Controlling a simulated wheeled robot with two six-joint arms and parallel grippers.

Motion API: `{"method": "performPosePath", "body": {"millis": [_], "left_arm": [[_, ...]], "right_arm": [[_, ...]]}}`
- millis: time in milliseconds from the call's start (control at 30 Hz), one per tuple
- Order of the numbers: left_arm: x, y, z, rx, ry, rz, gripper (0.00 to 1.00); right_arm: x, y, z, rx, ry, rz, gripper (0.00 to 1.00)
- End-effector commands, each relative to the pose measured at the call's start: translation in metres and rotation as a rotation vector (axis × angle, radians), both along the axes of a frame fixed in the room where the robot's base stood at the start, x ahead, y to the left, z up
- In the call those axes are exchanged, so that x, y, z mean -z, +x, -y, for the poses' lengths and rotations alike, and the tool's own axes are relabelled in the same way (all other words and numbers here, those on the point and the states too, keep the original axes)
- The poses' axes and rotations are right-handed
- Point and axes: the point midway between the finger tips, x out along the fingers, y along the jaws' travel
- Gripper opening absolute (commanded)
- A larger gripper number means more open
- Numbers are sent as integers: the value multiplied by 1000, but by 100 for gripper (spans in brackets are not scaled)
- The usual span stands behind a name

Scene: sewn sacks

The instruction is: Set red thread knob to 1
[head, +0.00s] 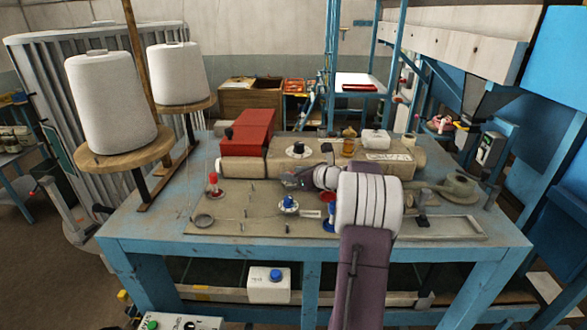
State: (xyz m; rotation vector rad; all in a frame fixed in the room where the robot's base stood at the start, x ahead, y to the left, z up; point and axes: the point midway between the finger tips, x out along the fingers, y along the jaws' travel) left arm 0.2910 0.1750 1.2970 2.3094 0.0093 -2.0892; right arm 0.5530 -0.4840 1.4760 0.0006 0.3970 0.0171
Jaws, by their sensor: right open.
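A small red knob (213,180) on a pale base stands at the left of the sewing table's top plate; its setting is too small to read. A blue knob (289,202) on a white base sits to its right, nearer the middle. My right gripper (291,182) reaches in from the right above the plate, behind the blue knob, pointing left. It is open, its jaws look empty, and it is apart from the red knob. My right wrist and forearm hide part of the table's right middle. My left gripper is not in view.
The blue-framed table (150,245) carries a beige machine body with a black dial (298,149) and a red box (247,133). Two white thread cones (110,105) stand at the left. Small posts rise between the red and blue knobs. The table's front left is clear.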

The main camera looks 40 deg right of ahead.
Motion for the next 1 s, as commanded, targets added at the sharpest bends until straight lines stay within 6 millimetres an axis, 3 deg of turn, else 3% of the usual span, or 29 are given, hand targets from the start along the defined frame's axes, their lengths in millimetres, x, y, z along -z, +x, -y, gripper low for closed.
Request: {"method": "performPosePath", "body": {"millis": [300,433,467,633,833,1000], "left_arm": [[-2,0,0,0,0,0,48],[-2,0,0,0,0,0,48],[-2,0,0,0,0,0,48],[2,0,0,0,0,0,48],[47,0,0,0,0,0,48],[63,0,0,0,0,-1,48]], "right_arm": [[2,4,0,-1,-2,1,41],[2,4,-1,-2,-1,1,5],[2,4,-1,-2,-1,1,0],[4,5,-1,6,-1,0,0],[13,6,-6,160,-5,2,0],[8,6,-7,299,-4,-1,0]]}}
